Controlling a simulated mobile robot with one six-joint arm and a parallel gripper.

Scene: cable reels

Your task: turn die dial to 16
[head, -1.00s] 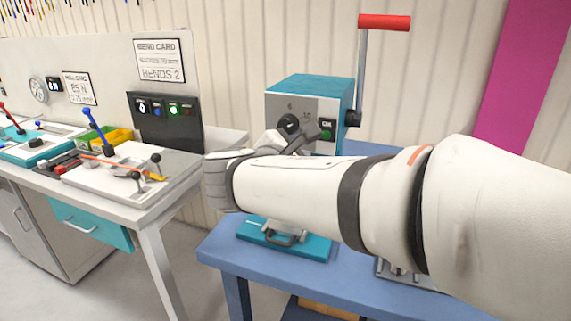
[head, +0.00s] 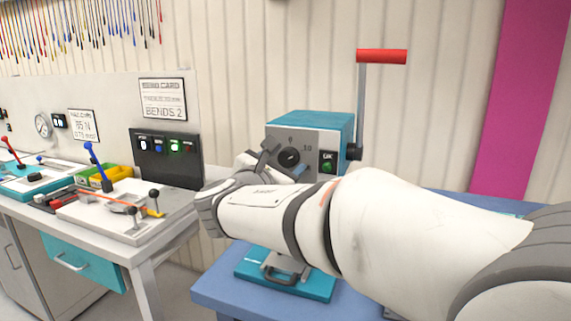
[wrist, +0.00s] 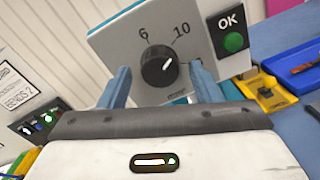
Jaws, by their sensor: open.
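The die dial (wrist: 160,66) is a round black knob with a white pointer line on the grey front of a teal box (head: 310,122). It also shows in the head view (head: 289,157). In the wrist view, the pointer is aimed up and right, between the printed 6 and 10. A 16 is not visible. My gripper (wrist: 160,70) is open, with one blue-grey finger on each side of the knob and gaps between. The right finger covers part of the panel below the 10. In the head view my gripper (head: 283,160) is in front of the panel.
A green OK button (wrist: 233,42) is right of the dial. A crank with a red handle (head: 381,56) rises at the box's right side. A teal plate with a handle (head: 300,287) lies on the blue table (head: 215,290). A white workbench (head: 135,252) stands left.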

